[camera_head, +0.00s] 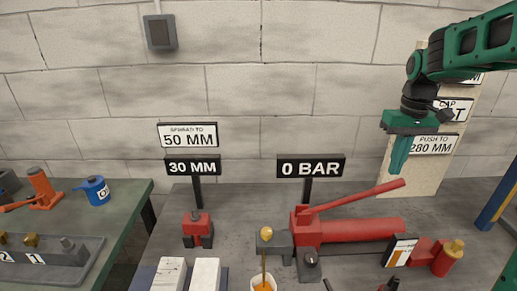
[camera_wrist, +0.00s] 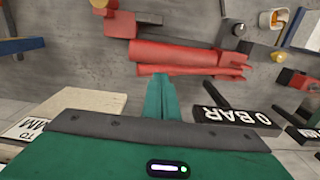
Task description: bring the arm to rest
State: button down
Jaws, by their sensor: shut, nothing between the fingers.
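My gripper (camera_head: 397,172) is green and hangs pointing down at the right of the head view, above the bench and in front of an upright board. Its fingers are together with nothing between them. In the wrist view the shut fingers (camera_wrist: 162,95) point toward the red hand pump (camera_wrist: 170,55). The pump also shows in the head view (camera_head: 350,231), lying on the grey bench with its red lever (camera_head: 360,197) slanting up to the right, below my gripper. My gripper appears apart from the pump and the lever.
A "0 BAR" sign (camera_head: 310,168) stands behind the pump. A red spreader (camera_head: 197,229) stands under the "30 MM" sign (camera_head: 193,168). White blocks (camera_head: 205,274) and an orange-filled cup (camera_head: 264,283) are at the front. A green side table (camera_head: 120,215) holds tools at left. The board (camera_head: 432,178) is close behind my gripper.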

jog(key=s+d+f+m, duration=0.1)
jog(key=s+f+m, duration=0.2)
jog(key=s, duration=1.1)
jog(key=s+d+f+m, duration=0.2)
jog(key=s+f+m, duration=0.1)
jog(key=s, duration=1)
jog(key=shift+s, duration=0.35)
jog(key=shift+w+f, duration=0.2)
jog(key=shift+w, duration=0.45)
